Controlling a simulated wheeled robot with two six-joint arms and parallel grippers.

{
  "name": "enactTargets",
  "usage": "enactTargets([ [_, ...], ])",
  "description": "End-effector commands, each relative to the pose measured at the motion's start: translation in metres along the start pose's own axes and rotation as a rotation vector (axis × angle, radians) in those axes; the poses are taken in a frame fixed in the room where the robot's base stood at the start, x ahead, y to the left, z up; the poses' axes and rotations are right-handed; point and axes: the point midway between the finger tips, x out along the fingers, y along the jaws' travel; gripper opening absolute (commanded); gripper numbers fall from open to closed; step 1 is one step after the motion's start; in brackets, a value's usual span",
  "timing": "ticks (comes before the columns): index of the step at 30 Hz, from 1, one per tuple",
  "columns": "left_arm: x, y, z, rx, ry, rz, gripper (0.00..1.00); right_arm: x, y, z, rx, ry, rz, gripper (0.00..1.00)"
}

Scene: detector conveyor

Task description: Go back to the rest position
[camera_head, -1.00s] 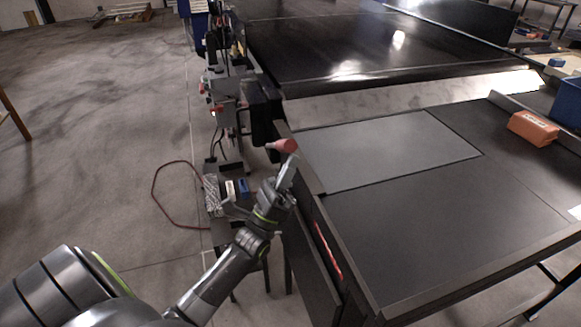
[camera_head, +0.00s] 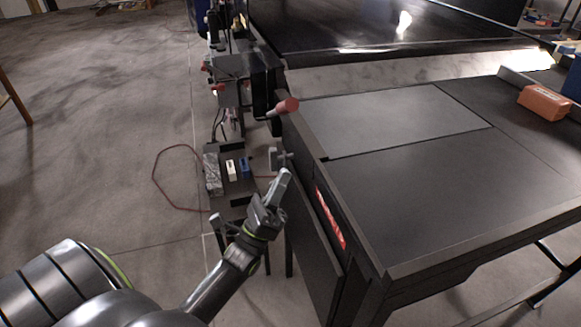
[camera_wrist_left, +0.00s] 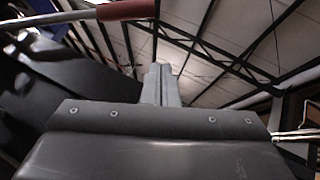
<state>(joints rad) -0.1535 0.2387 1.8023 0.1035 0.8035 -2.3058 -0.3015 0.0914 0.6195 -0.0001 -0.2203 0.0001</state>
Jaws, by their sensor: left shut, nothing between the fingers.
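My left gripper (camera_head: 283,178) is shut and empty in the head view. It points up beside the left side of the dark table, below a lever with a red handle (camera_head: 286,105). In the left wrist view the shut fingers (camera_wrist_left: 160,85) point up toward the roof beams, and the red handle (camera_wrist_left: 126,10) crosses the top left, apart from the fingers. My right gripper is not in view.
The dark table (camera_head: 430,200) with a grey panel (camera_head: 400,120) fills the right. An orange box (camera_head: 543,103) lies on it. A small stand (camera_head: 238,190) with little blocks is left of my gripper. A red cable (camera_head: 160,185) lies on the floor. Open floor lies left.

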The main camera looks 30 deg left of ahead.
Motion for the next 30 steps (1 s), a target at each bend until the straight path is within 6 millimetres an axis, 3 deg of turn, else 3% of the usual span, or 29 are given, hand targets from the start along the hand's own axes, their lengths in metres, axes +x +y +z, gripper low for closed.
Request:
enactTargets([
  [3,-0.014,-0.002,-0.001,0.000,0.000,0.001,0.00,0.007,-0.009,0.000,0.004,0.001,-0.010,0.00],
  [12,-0.019,-0.003,-0.001,-0.004,0.003,0.004,0.00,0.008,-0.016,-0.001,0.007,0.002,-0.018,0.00],
  [17,-0.038,0.023,-0.022,-0.110,0.071,0.104,0.00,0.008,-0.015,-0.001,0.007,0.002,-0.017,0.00],
  [20,-0.071,0.056,-0.051,-0.269,0.149,0.258,0.00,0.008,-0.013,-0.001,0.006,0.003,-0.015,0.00],
  [23,-0.119,0.092,-0.084,-0.463,0.213,0.469,0.00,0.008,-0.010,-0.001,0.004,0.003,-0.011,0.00],
  [27,-0.203,0.131,-0.123,-0.723,0.234,0.794,0.00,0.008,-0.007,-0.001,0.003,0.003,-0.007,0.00],
  [30,-0.270,0.148,-0.145,-0.889,0.197,1.041,0.00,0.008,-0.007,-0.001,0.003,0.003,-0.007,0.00],
])
